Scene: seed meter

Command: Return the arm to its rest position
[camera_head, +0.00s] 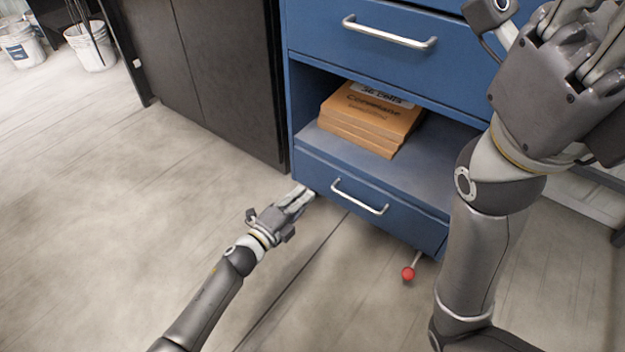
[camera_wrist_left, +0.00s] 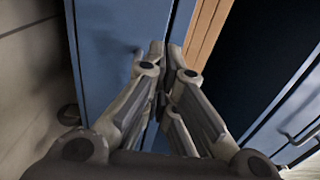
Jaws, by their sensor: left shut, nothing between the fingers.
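My left gripper (camera_head: 308,191) is low, beside the lower left corner of the blue cabinet (camera_head: 298,112). It is shut with nothing held. In the left wrist view the fingers of my left gripper (camera_wrist_left: 162,75) are together, in front of the blue cabinet side (camera_wrist_left: 100,50). I cannot tell whether the fingertips touch the cabinet. My right arm stands upright at the right of the head view, in front of the cabinet. Its gripper is large and close at the top right, partly cut off by the frame edge, and its fingertips are not clear.
Orange boxes (camera_head: 362,122) are stacked in the cabinet's open shelf. The lower drawer (camera_head: 400,205) and upper drawer (camera_head: 330,40) are closed. A red ball-ended lever (camera_head: 408,273) sticks out below. A black cabinet (camera_head: 215,75) stands left. Floor at left is clear; buckets (camera_head: 92,48) stand far back.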

